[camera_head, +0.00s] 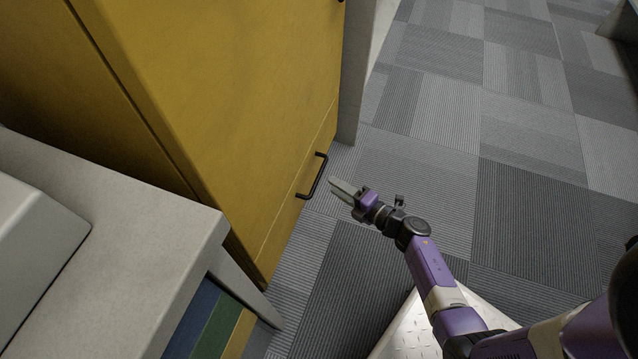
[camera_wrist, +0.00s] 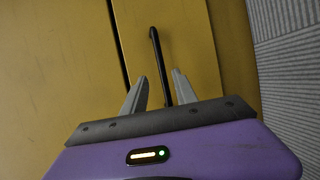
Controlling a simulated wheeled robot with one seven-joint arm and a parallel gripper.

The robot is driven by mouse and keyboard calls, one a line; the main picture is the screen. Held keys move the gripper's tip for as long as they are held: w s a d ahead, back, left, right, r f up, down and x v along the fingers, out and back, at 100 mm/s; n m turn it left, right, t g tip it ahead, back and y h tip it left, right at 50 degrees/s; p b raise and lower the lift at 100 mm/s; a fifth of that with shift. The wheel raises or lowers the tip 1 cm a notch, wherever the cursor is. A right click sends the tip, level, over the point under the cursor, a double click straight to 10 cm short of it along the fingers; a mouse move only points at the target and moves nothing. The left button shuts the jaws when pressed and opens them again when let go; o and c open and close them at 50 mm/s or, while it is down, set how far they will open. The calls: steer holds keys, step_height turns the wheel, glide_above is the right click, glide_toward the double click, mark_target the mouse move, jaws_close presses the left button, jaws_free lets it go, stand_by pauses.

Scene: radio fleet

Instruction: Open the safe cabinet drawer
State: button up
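The yellow safe cabinet (camera_head: 235,90) stands at the left in the head view. Its low drawer (camera_head: 292,205) has a black bar handle (camera_head: 313,176) and looks closed. My gripper (camera_head: 340,188) is just right of the handle in the head view, apart from it as far as that view shows. In the wrist view my gripper (camera_wrist: 156,90) is open, with its two grey fingers spread. The black handle (camera_wrist: 157,55) runs lengthwise between them in that picture, over the yellow drawer front (camera_wrist: 190,50). I cannot tell how deep the handle lies between the fingers.
A grey-white worktop (camera_head: 130,235) stands at the lower left, close to the cabinet, with coloured folders or panels (camera_head: 205,325) under it. A pale panel (camera_head: 358,80) stands beyond the cabinet. The grey carpet floor (camera_head: 480,120) to the right is clear.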

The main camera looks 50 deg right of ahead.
mark_target(319, 175)
steer(key=shift+w+d+f+b, duration=0.1)
steer(key=shift+w+f+b, duration=0.3)
steer(key=shift+w, duration=0.9)
steer(key=shift+w+d+f+b, duration=0.15)
steer(key=shift+w+b, duration=0.35)
steer(key=shift+w, duration=0.8)
steer(key=shift+w+f+b, duration=0.3)
steer(key=shift+w+b, duration=0.15)
steer(key=shift+w, duration=0.85)
jaws_close()
